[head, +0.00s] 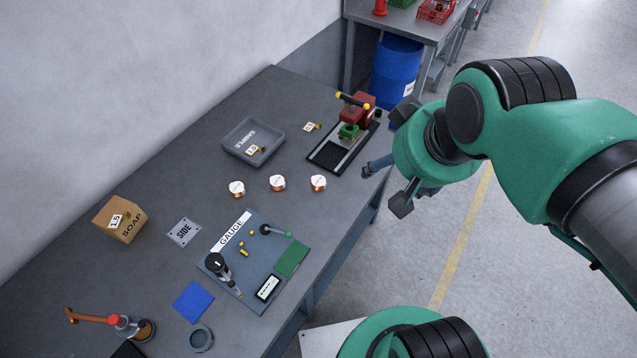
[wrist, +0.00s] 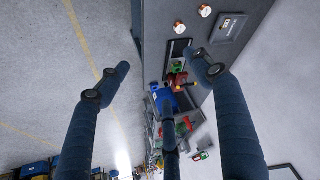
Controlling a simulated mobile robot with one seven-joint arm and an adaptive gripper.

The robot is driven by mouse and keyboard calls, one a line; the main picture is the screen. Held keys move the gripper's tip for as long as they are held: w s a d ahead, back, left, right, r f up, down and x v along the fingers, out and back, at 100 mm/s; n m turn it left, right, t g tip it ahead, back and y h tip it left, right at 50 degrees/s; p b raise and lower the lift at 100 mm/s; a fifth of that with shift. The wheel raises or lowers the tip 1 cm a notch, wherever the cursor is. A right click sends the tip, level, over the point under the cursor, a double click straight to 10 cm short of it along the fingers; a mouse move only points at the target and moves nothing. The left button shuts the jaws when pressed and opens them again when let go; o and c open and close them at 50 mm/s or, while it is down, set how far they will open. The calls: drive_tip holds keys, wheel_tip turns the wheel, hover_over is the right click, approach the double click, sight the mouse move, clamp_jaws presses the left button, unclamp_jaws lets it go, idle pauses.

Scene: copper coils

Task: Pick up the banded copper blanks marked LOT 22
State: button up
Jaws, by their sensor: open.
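Three small copper pieces with white tops stand in a row on the grey bench: left (head: 237,188), middle (head: 277,183) and right (head: 318,183). Their markings are too small to read, so I cannot tell which is LOT 22. Two such pieces show at the top of the wrist view, one lower (wrist: 180,27) and one higher (wrist: 206,10). My gripper (head: 386,184) is open and empty, off the bench's right edge, to the right of the row and apart from it. Its spread fingers also show in the wrist view (wrist: 157,64).
A grey SAMPLE tray (head: 228,144) and a red press (head: 361,108) stand behind the row. A blue GAUGE board (head: 215,264) lies in front, with a SOAP box (head: 104,214) at left. A blue barrel (head: 397,70) stands beyond. Open floor lies right of the bench.

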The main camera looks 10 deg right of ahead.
drive_tip(key=w+a+f+m+g, duration=0.2)
drive_tip(key=w+f, duration=0.2)
drive_tip(key=w, duration=0.7)
drive_tip(key=m+g+b, duration=0.2)
drive_tip(key=m+g, duration=0.2)
drive_tip(key=m, duration=0.1)
hover_over(320, 182)
wheel_tip(320, 182, down, 25)
drive_tip(key=shift+f, duration=0.35)
drive_tip(key=shift+f, duration=0.15)
wheel_tip(320, 182, down, 8)
drive_tip(key=shift+f+b, duration=0.2)
drive_tip(key=shift+b, duration=0.3)
